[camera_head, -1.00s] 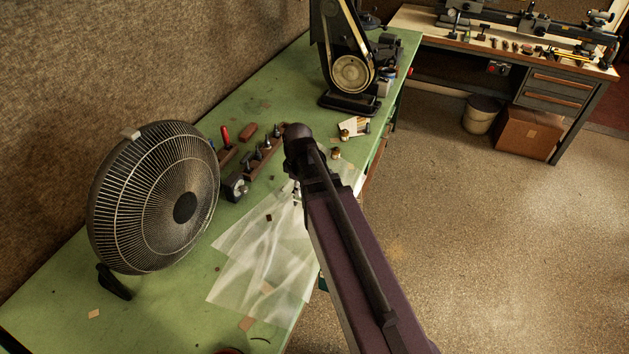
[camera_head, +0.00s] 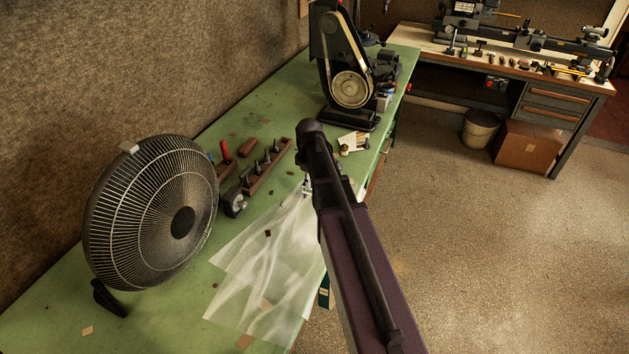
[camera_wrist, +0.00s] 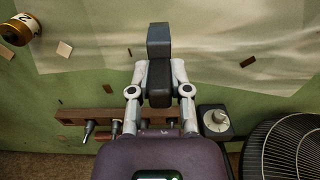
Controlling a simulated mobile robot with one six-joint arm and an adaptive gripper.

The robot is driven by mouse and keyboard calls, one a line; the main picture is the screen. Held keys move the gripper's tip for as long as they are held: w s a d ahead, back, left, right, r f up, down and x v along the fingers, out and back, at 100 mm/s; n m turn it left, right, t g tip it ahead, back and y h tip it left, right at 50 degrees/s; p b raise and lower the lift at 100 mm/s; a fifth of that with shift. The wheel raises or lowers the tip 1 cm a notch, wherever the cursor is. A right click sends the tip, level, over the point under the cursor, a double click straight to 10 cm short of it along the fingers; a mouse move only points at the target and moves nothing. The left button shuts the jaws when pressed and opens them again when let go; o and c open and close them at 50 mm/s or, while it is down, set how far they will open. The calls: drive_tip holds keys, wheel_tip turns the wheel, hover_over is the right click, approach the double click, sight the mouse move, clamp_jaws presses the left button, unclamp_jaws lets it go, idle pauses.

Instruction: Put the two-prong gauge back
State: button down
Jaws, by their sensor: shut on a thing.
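My gripper (camera_wrist: 160,78) is shut on a dark block-shaped piece, likely the two-prong gauge (camera_wrist: 159,40), which points up in the wrist view. Its prongs cannot be made out. In the head view my arm hides nearly all of the gripper and the held piece, above the bench near the clear sheets. A long brown wooden rack (camera_head: 262,178) holds several upright dark tools; it also shows in the wrist view (camera_wrist: 70,115), below the fingers and partly hidden by my gripper. The held piece is apart from the rack in the picture.
A black desk fan (camera_head: 150,215) stands left on the green bench (camera_head: 50,310). A small block with a round dial (camera_head: 234,202) sits at the rack's near end. Clear sheets (camera_head: 265,270) lie in front. A belt sander (camera_head: 348,80) stands at the back.

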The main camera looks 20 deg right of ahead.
drive_tip(key=shift+w+d+f, duration=0.1)
drive_tip(key=shift+w+d, duration=0.5)
drive_tip(key=shift+w, duration=0.15)
drive_tip(key=shift+w+d+f, duration=0.1)
drive_tip(key=shift+w+d, duration=0.45)
drive_tip(key=shift+w, duration=0.2)
drive_tip(key=shift+w+d+f+b, duration=0.15)
drive_tip(key=shift+f+b, duration=0.45)
drive_tip(key=shift+b, duration=0.05)
drive_tip(key=shift+w+d+f+b, duration=0.1)
drive_tip(key=shift+w+f+b, duration=0.1)
drive_tip(key=shift+f+b, duration=0.45)
drive_tip(key=shift+w+d+f+b, duration=0.15)
drive_tip(key=shift+f+b, duration=0.4)
drive_tip(key=shift+b, duration=0.1)
drive_tip(key=shift+f, duration=0.2)
drive_tip(key=c, duration=0.6)
unclamp_jaws()
drive_tip(key=shift+r, duration=0.25)
